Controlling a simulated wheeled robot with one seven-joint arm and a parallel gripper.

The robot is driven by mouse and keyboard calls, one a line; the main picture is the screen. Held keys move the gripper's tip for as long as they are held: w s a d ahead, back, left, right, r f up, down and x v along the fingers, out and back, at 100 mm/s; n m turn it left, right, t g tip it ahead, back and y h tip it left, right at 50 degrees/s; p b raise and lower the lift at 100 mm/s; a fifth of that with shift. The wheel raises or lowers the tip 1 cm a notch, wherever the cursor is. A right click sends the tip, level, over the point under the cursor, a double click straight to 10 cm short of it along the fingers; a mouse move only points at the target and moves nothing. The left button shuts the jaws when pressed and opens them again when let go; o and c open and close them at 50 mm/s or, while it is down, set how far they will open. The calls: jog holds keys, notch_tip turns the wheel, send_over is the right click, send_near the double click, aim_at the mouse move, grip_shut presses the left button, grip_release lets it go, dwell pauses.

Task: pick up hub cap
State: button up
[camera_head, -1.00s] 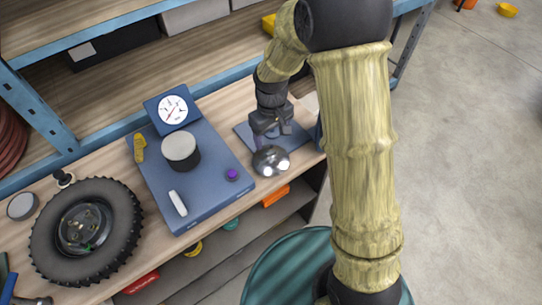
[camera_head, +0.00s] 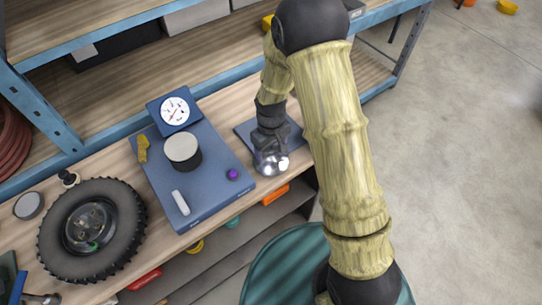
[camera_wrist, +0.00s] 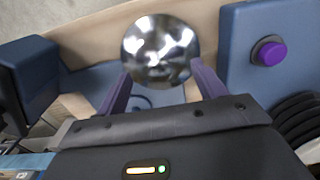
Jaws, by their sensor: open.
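The hub cap, a shiny chrome dome (camera_head: 271,164), sits at the front edge of a small blue mat or plate (camera_head: 297,134) on the bench. In the wrist view the hub cap (camera_wrist: 160,45) is at the top centre, whole and bright. My gripper (camera_head: 268,148) is right over the back of it, partly covering it in the head view. In the wrist view my gripper (camera_wrist: 161,72) has its two purple fingers apart, one at each side of the hub cap's near edge. I cannot tell whether they touch it.
A blue scale (camera_head: 215,180) with a dial (camera_head: 175,110), a grey cylinder (camera_head: 183,150) and a purple button (camera_head: 233,174) stands left of the hub cap. A black tyre (camera_head: 120,240) lies further left. A shelf (camera_head: 120,90) is behind. Open floor is at right.

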jog(key=shift+f+p, duration=0.3)
jog(key=shift+f, duration=0.9)
jog(key=shift+s, duration=0.15)
jog(key=c, duration=1.4)
